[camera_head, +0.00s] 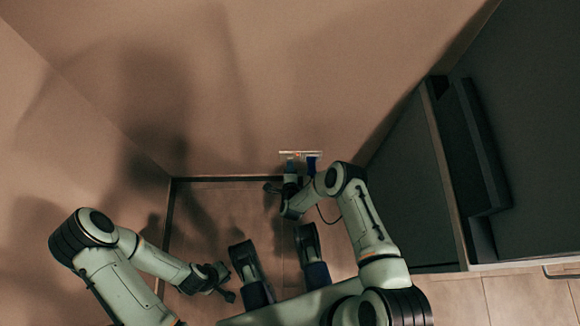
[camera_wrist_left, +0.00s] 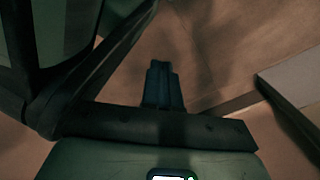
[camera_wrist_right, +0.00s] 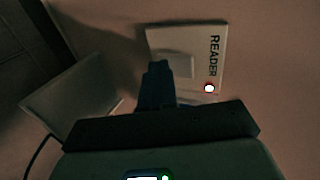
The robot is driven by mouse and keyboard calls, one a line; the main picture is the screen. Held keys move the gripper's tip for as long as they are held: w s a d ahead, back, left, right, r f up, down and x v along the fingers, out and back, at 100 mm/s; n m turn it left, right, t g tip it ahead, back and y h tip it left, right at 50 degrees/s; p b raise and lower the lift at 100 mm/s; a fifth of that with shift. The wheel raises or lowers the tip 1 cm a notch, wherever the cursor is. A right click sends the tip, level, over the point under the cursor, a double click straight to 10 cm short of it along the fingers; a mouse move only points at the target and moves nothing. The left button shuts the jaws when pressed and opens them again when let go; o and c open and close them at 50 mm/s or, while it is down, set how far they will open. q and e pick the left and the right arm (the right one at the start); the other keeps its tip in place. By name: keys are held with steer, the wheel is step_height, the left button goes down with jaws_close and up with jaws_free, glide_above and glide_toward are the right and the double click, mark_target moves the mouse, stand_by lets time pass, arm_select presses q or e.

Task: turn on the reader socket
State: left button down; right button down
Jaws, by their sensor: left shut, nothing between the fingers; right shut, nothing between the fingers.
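The reader socket (camera_wrist_right: 207,35) is a pale wall plate marked READER in the right wrist view. A raised pale block, perhaps its switch (camera_wrist_right: 176,66), sits on it. A small round spot, white with a reddish rim (camera_wrist_right: 209,88), shows beside the lettering. My right gripper (camera_wrist_right: 158,66) is shut and empty, its tips in front of the plate by the block; I cannot tell whether they touch. In the head view the right gripper (camera_head: 290,164) is at the low wall strip of sockets (camera_head: 300,153). My left gripper (camera_head: 231,297) is shut and empty, low and away from the wall; it also shows in the left wrist view (camera_wrist_left: 160,67).
A pale boxy plug or adapter (camera_wrist_right: 72,96) with a dark cable is beside the reader plate. A blue thing (camera_head: 312,162) is right of the right gripper at the strip. A dark cabinet (camera_head: 415,175) stands to the right. Bare wall is above the strip.

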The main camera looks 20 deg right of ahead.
steer(key=shift+w+r+p, duration=0.1)
steer(key=shift+r+p, duration=0.5)
steer(key=shift+r, duration=0.25)
arm_select(q)
steer(key=shift+s+r, duration=0.1)
steer(key=shift+r, duration=0.5)
